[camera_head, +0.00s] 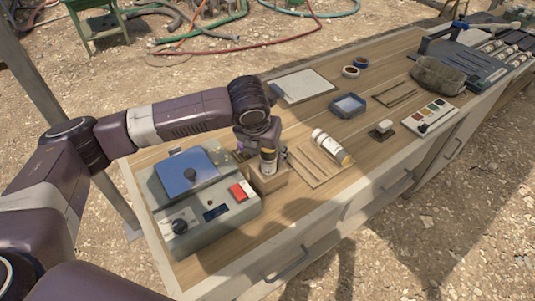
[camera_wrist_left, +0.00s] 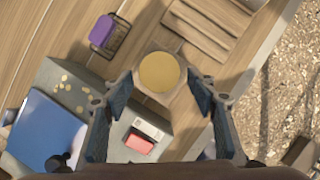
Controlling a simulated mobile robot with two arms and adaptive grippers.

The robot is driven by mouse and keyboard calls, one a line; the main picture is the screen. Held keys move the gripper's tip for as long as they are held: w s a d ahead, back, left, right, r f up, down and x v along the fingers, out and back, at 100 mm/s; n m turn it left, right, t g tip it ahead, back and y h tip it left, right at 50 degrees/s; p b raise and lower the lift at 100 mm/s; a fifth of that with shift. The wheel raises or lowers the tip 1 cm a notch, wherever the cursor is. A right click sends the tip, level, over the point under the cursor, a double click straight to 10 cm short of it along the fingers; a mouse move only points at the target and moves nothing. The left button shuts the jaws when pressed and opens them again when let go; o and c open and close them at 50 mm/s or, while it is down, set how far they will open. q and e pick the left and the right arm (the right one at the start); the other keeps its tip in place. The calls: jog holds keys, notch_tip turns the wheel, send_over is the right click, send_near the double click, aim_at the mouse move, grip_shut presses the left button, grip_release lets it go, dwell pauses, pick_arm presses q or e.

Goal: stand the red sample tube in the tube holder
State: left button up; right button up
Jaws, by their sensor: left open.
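A pale, yellow-topped cylinder (camera_head: 268,163) stands upright at the block, below the gripper. In the left wrist view its round yellow top (camera_wrist_left: 160,72) lies between the two open, spread fingers, with gaps on both sides. The block (camera_wrist_left: 156,97) shows under it. I cannot tell how deep the cylinder sits. No tube that is clearly red shows near the gripper. My right gripper is not in view.
A grey machine (camera_head: 208,216) with a blue lid and red switch stands left of the block. Several tubes (camera_head: 497,48) lie in a dark tray at the far right.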

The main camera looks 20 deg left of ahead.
pick_arm(q)
jog(key=v, duration=1)
jog(key=shift+r, duration=0.25)
jog(key=shift+s, duration=0.1)
